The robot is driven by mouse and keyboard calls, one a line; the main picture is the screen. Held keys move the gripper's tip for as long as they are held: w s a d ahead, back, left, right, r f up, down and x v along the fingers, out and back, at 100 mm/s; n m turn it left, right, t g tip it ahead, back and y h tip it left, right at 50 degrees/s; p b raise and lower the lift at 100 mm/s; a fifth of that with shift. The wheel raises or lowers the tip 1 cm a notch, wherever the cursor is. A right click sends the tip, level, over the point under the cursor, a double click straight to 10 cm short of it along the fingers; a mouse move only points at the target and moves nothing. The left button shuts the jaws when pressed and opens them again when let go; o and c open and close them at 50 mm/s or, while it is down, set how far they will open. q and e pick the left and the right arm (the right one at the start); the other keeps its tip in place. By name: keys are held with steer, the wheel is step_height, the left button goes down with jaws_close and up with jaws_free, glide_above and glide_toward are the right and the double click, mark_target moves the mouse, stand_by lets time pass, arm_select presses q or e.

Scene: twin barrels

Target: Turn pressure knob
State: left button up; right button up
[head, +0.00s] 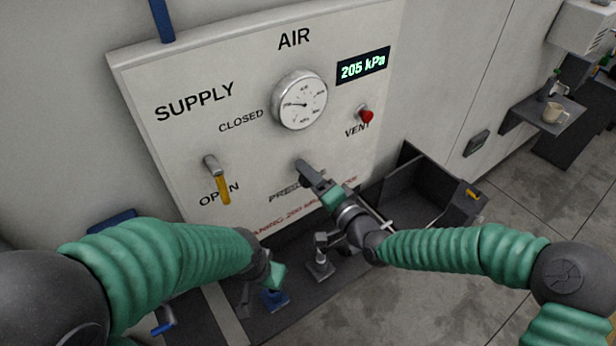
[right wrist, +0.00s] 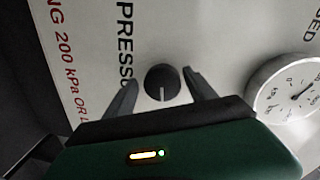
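The black round pressure knob (right wrist: 163,82) with a pale line shows in the right wrist view, on the white panel by the "PRESSURE" label. My right gripper (right wrist: 162,78) is open, with one finger on each side of the knob and small gaps visible between. In the head view my right gripper (head: 306,170) points at the panel and hides the knob. The round gauge (head: 300,101) is above it, and the display (head: 363,66) reads 205 kPa. My left gripper (head: 268,275) hangs low at the centre left; its fingers are not clear.
The panel (head: 240,140) also carries a yellow supply lever (head: 223,187) pointing to "OPEN" and a red vent knob (head: 366,116). A dark open bin (head: 425,170) is below right. A blue-based object (head: 275,300) lies below my left gripper. A shelf (head: 545,112) holds a mug.

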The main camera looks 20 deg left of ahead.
steer(key=shift+r, duration=0.1)
steer(key=s+d+n+y+b, duration=0.1)
steer(key=s+d+n+b, duration=0.5)
steer(key=s+d+n, duration=0.75)
steer(key=w+d+p+x, duration=0.1)
steer(key=p+x, duration=0.3)
steer(key=x, duration=1.2)
steer(key=shift+w+a+n+p, duration=0.2)
steer(key=shift+w+n+p, duration=0.2)
steer(key=shift+n, duration=0.05)
steer(key=shift+c, duration=0.2)
